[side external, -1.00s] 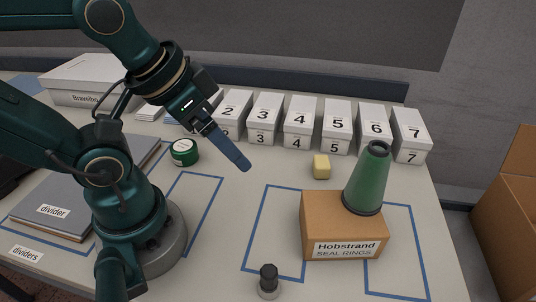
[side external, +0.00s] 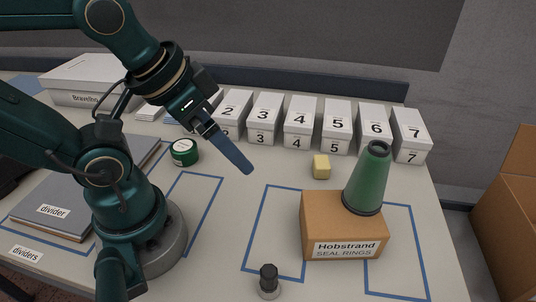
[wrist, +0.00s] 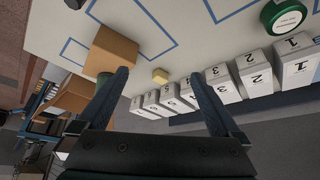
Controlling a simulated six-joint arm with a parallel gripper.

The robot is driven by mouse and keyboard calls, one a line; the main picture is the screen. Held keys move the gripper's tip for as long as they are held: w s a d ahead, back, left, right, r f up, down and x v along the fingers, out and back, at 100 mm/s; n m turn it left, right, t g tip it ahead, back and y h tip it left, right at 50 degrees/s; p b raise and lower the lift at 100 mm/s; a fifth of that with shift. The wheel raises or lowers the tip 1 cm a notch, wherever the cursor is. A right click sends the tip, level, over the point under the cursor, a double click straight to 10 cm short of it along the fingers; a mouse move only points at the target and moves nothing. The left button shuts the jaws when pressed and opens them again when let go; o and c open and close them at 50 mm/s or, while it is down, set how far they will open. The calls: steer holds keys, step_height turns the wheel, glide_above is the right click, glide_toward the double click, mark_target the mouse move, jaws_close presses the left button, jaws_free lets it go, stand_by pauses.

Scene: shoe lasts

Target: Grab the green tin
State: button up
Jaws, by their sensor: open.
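The green tin (side external: 184,152) is a short round tin with a pale lid. It stands on the table to the left of my gripper in the side view. In the wrist view the tin (wrist: 284,15) is at the top right, partly cut by the frame edge, with a pale label on its lid. My gripper (side external: 245,168) is above the table, tilted down to the right, apart from the tin. In the wrist view its two fingers (wrist: 158,78) are spread with nothing between them touching them.
Numbered white boxes (side external: 299,124) stand in a row at the back. A yellow block (side external: 321,167), a cardboard box (side external: 343,226) bearing a green cone (side external: 370,180), and a dark knob (side external: 268,280) are to the right. Grey binders (side external: 60,205) lie at left. The table's middle is clear.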

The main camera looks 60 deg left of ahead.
steer(key=s+a+f+m+g+y, duration=0.2)
steer(key=a+f+m+g+y, duration=0.15)
steer(key=a, duration=0.45)
steer(key=m+g+y, duration=0.4)
steer(key=m+y, duration=0.3)
glide_toward(186, 149)
steer(key=s+a, duration=0.1)
steer(key=a, duration=0.2)
steer(key=f+m, duration=0.1)
steer(key=a+f+m+t+y, duration=0.1)
steer(key=m, duration=0.1)
steer(key=f+m+y, duration=0.1)
steer(key=m, duration=0.1)
steer(key=shift+w+a+f+m+y, duration=0.2)
steer(key=shift+w+a+m+y, duration=0.1)
steer(key=shift+w, duration=0.1)
steer(key=shift+s+f+m+y, duration=0.25)
steer(key=shift+s+f+m, duration=0.25)
steer(key=shift+f+m, duration=0.1)
steer(key=shift+x, duration=2.55)
steer(key=c, duration=1.4)
